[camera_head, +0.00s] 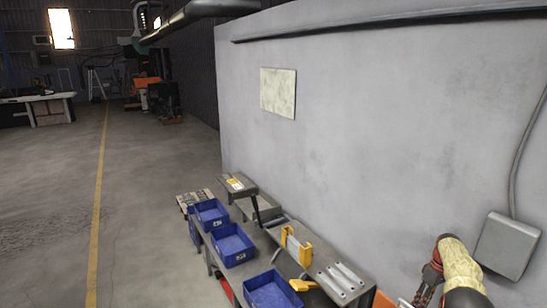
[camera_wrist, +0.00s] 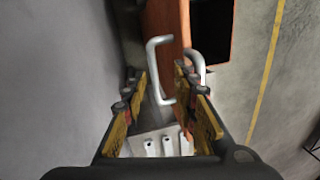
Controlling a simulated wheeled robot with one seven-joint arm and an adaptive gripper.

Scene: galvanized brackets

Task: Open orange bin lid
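The orange bin (camera_wrist: 172,20) shows at the top of the wrist view, with a dark rectangular area (camera_wrist: 211,28) on its right. A bent silver handle (camera_wrist: 151,65) stands out from its left side, and a second silver handle (camera_wrist: 200,64) is partly hidden by my right finger. My gripper (camera_wrist: 160,82) is open, with the first handle in the space between its fingertips. I cannot tell whether the fingers touch it. In the head view only a small orange patch (camera_head: 383,300) shows at the bottom edge, beside my arm; the lid's state is not clear.
A grey wall (camera_head: 370,130) runs close along the right, with a grey box (camera_head: 508,245) on it. A workbench (camera_head: 265,245) with blue bins (camera_head: 232,244) and metal bars (camera_head: 342,279) stands against it. The floor (camera_head: 150,220) at left is free.

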